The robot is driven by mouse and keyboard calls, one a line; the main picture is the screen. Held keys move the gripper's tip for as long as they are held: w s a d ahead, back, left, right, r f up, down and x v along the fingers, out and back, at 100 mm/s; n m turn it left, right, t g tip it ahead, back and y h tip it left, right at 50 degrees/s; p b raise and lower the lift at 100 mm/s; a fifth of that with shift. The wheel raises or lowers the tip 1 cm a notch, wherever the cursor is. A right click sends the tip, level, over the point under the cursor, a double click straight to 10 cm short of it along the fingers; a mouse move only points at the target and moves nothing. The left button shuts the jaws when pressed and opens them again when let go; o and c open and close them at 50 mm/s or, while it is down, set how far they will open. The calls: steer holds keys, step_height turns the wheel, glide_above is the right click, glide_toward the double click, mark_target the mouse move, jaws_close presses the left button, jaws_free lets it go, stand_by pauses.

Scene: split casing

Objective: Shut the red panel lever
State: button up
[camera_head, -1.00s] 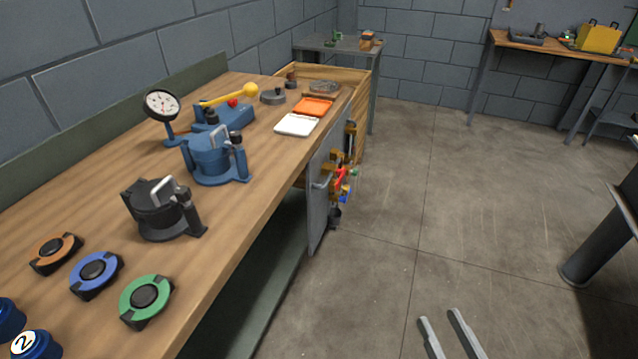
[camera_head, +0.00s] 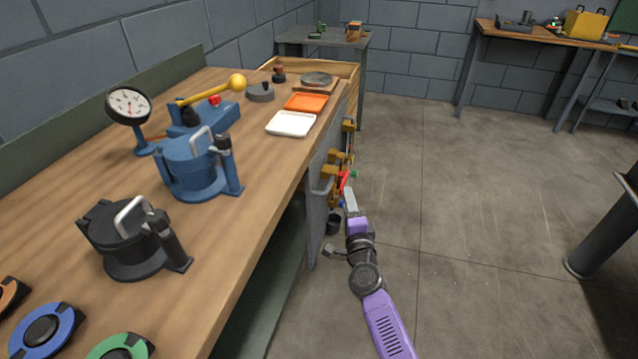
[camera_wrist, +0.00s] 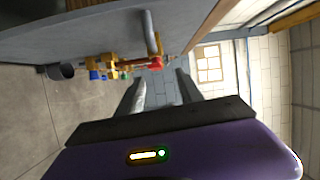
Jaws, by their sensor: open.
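The red panel lever (camera_head: 344,181) is on the grey panel (camera_head: 317,220) at the side of the workbench, among brass-coloured valve fittings. In the wrist view the red lever (camera_wrist: 155,63) shows just beyond the fingertips, beside the brass pipework. My gripper (camera_head: 350,200) is close in front of the panel, just below the red lever in the head view. In the wrist view its two fingers (camera_wrist: 162,88) stand apart with nothing between them. I cannot tell whether a finger touches the lever. The lever's exact angle is too small to read.
A grey bar handle (camera_wrist: 150,32) sticks out from the panel near the fingers. A dark cup (camera_head: 333,223) sits low on the panel. The workbench (camera_head: 250,210) carries a black pot and a blue pot at left. Open floor (camera_head: 450,200) lies at right.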

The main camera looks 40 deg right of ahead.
steer(key=shift+m, duration=0.4)
steer(key=b+x, duration=0.1)
steer(key=x, duration=0.1)
steer(key=b+x, duration=0.2)
steer(key=f+b+x, duration=0.1)
steer(key=x, duration=0.2)
steer(key=shift+w+a, duration=0.1)
steer(key=shift+a, duration=0.2)
steer(key=shift+w+d+r+b, duration=0.15)
steer(key=shift+w+d+b, duration=0.1)
steer(key=shift+w+b, duration=0.1)
jaws_close()
stand_by(0.7)
